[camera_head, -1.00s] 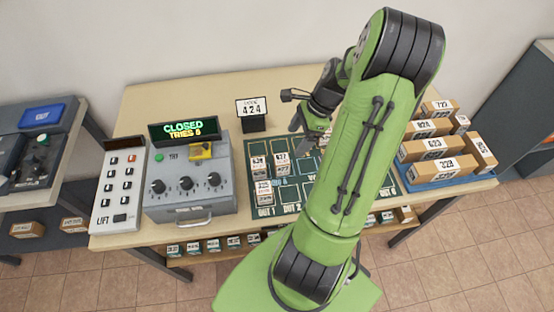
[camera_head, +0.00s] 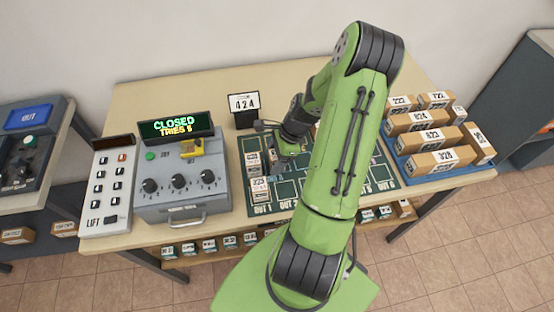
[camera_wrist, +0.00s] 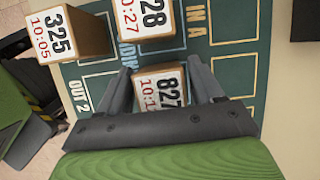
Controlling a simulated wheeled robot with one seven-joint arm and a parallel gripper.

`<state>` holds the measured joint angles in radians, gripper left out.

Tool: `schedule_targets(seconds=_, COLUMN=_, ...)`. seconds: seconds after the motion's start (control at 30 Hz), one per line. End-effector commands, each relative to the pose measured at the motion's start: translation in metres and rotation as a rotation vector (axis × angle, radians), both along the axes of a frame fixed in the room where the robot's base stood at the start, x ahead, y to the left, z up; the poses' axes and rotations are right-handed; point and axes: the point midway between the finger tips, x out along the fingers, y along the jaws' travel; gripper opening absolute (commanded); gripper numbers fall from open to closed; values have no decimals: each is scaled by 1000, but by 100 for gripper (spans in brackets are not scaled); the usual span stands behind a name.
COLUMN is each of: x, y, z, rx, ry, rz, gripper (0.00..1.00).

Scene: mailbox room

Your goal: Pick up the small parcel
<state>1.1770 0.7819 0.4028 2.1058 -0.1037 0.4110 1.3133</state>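Small brown parcels with white number labels lie on the green marked mat (camera_head: 345,183). In the wrist view, parcel 827 (camera_wrist: 158,88) sits between the two fingers of my gripper (camera_wrist: 163,85). The fingers are apart, with the parcel's lower part hidden by the gripper body. I cannot tell whether either finger touches it. A parcel ending in 28 (camera_wrist: 150,18) lies just beyond it, and parcel 325 (camera_wrist: 68,35) lies at upper left. In the head view, my gripper (camera_head: 284,155) is low over the mat's left part, beside the parcels.
A grey console (camera_head: 182,185) reading CLOSED stands left of the mat, with a LIFT panel (camera_head: 108,190) beyond it. A blue tray (camera_head: 404,166) of larger boxes is at right. The mat's middle is partly hidden by my arm.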

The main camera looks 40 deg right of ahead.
Motion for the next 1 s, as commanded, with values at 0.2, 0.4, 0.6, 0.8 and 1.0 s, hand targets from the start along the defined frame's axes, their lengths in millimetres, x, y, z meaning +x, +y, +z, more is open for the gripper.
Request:
schedule_targets(seconds=0.2, x=0, y=0, z=0, rx=0, ry=0, rz=0, gripper=32)
schedule_targets(seconds=0.4, x=0, y=0, z=0, rx=0, ry=0, rz=0, gripper=19)
schedule_targets(seconds=0.6, x=1, y=-1, z=15, rx=-4, ry=-2, rz=-1, gripper=19)
schedule_targets(seconds=0.8, x=0, y=-2, z=67, rx=-7, ry=-3, rz=0, gripper=19)
schedule_targets(seconds=1.0, x=-3, y=0, z=97, rx=-4, ry=-2, rz=-4, gripper=19)
